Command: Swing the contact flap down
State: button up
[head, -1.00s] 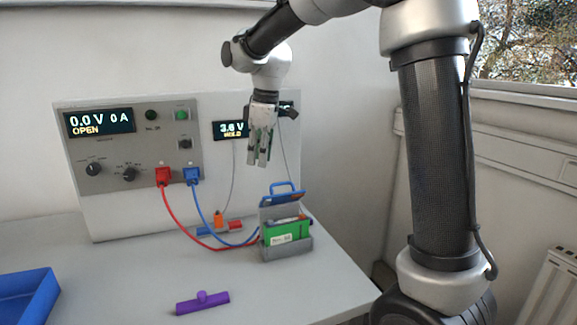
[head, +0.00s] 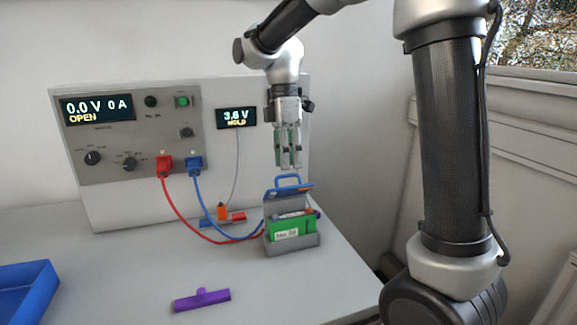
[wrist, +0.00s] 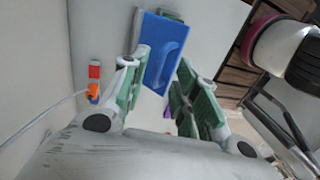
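The contact flap (head: 288,190) is a blue plate with a loop handle (head: 288,179). It stands raised at the back of a grey holder (head: 292,245) with a green battery (head: 293,228) in it. My gripper (head: 288,165) points down just above the flap's handle in the head view. In the wrist view my gripper (wrist: 163,70) has its green-padded fingers apart, with nothing clearly held between them. The blue flap (wrist: 160,62) shows beyond and between the fingertips there. Whether a finger touches the handle I cannot tell.
A cycler panel (head: 130,140) stands behind, its display (head: 97,108) reading 0.0 V, OPEN. Red (head: 175,215) and blue (head: 207,218) cables run to the holder. A purple T-shaped piece (head: 202,300) and a blue tray (head: 25,290) lie in front on the table.

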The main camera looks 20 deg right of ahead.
aim_at(287, 188)
jog(key=shift+x, duration=1.1)
grip_shut()
